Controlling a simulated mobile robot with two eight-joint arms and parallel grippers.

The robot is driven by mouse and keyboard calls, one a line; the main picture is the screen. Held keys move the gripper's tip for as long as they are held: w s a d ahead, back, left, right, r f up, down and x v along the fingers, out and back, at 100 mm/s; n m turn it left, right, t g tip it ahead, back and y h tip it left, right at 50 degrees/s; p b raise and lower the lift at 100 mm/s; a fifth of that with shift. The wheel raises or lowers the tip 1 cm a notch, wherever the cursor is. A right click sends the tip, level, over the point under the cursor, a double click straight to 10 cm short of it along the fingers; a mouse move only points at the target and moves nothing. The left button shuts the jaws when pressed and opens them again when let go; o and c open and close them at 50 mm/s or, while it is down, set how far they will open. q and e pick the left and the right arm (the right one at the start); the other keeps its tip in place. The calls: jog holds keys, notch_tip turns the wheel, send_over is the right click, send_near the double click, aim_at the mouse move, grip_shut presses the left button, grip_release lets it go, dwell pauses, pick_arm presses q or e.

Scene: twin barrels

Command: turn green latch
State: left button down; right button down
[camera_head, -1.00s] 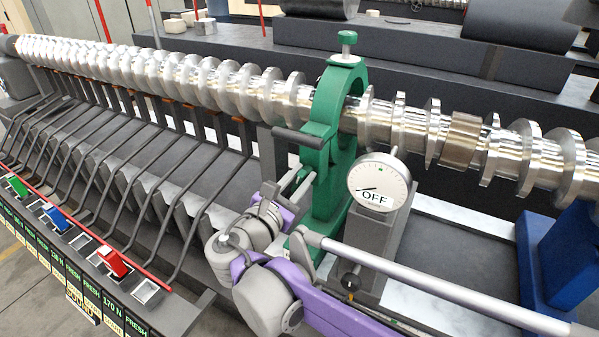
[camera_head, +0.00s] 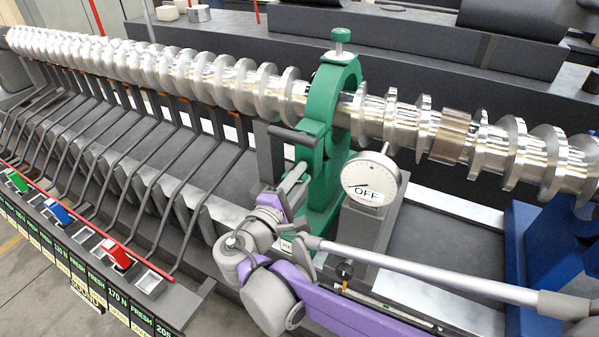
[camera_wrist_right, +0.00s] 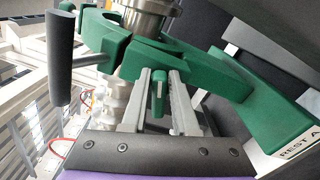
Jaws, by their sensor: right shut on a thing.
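The green ring-shaped rest (camera_head: 334,95) stands upright around the shiny metal screw shaft and has a green knob on top. A dark bar handle (camera_head: 291,136) sticks out from its left side. My right gripper (camera_head: 300,172) reaches in from the lower right to the lower left side of the ring. In the right wrist view, the right gripper's two fingers (camera_wrist_right: 159,76) are shut on a small green latch (camera_wrist_right: 158,92) just below the ring. The latch is mostly hidden in the head view. My left gripper is not in view.
A round gauge reading OFF (camera_head: 371,181) stands close to the right of the ring, near my right arm. The ribbed shaft (camera_head: 200,72) runs across above. Bent dark rods (camera_head: 165,180) line the left. A blue stand (camera_head: 545,255) is at the right.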

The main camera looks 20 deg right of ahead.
jog(key=shift+f+m+p, duration=0.15)
jog(key=shift+m+p, duration=0.05)
jog(key=shift+m, duration=0.6)
jog(key=shift+f+m+p, duration=0.15)
jog(key=shift+m+p, duration=0.05)
jog(key=shift+m, duration=0.6)
jog(key=c, duration=0.8)
grip_release()
jog(key=v, duration=1.1)
jog(key=shift+b, duration=0.45)
